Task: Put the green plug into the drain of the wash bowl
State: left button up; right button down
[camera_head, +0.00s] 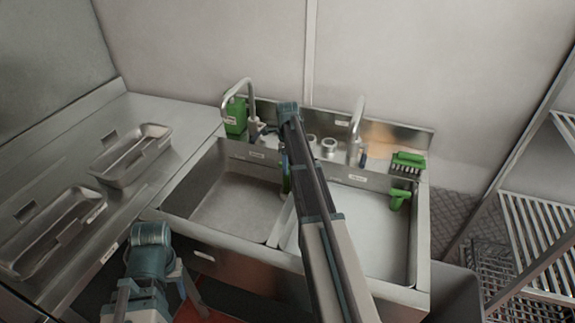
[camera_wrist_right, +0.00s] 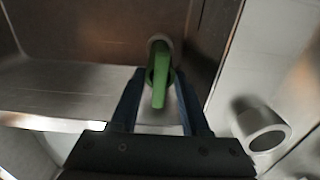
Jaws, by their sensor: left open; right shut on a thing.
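The green plug (camera_wrist_right: 159,88) is between the two blue fingers of my right gripper (camera_wrist_right: 158,76), which is shut on it. Its far end overlaps a round opening (camera_wrist_right: 159,43) in a metal wall in the right wrist view; I cannot tell if it is inside. In the head view a bit of green (camera_head: 287,183) shows beside my right arm, at the right side of the left bowl (camera_head: 232,205). The arm hides most of that gripper. My left gripper (camera_head: 186,284) is open and empty in front of the sink. The bowl labels are unreadable.
The right bowl (camera_head: 372,238) has a green fitting (camera_head: 398,199) on its back wall. Trays (camera_head: 132,157) lie on the left counter. A grey pipe end (camera_wrist_right: 264,131) is near my right gripper.

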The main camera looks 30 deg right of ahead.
jog(key=shift+c, duration=1.5)
grip_release()
jog(key=o, duration=0.3)
jog(key=shift+r+p, duration=3.5)
jog(key=shift+p, duration=0.15)
